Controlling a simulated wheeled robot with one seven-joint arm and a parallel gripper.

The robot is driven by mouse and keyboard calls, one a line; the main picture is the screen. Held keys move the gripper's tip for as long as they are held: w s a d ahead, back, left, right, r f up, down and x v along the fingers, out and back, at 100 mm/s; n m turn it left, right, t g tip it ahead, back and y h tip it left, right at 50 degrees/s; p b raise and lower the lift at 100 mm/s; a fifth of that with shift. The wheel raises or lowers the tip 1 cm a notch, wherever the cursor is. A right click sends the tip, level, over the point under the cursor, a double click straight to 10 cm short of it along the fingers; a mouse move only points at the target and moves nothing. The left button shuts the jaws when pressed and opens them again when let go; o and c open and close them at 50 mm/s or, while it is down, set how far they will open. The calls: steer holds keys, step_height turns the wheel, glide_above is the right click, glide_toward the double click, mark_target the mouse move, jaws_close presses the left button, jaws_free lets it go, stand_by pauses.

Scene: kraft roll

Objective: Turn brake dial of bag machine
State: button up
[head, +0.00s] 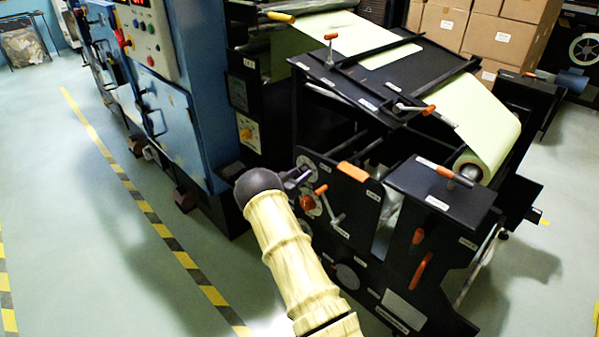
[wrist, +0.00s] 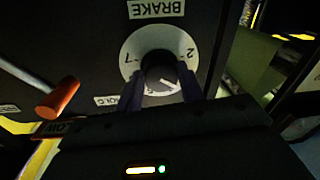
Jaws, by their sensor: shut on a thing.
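The brake dial (wrist: 159,72) is in the wrist view, a dark round knob on a white numbered plate (wrist: 131,50). A pale pointer mark shows at the knob's lower right. The label BRAKE (wrist: 157,8) appears upside down above it. My gripper (wrist: 161,88) is shut on the knob, one dark finger on each side, hiding the plate's lower part. In the head view my gripper (head: 297,178) reaches the black side panel of the bag machine (head: 385,250). The dial is mostly hidden there by my gripper.
An orange-tipped lever (wrist: 60,98) sticks out left of the dial in the wrist view. In the head view, an orange knob (head: 307,202) and a crank lie close to my gripper.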

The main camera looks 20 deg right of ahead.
steer(key=shift+r+n+p, duration=0.2)
steer(key=shift+n+p, duration=0.15)
steer(key=shift+n, duration=0.75)
steer(key=o, duration=1)
steer(key=shift+w+f, duration=0.1)
steer(key=shift+f, duration=0.05)
steer(key=p+v, duration=0.1)
steer(key=v, duration=1.6)
steer(key=shift+s+a, duration=0.15)
steer(key=shift+s, duration=0.1)
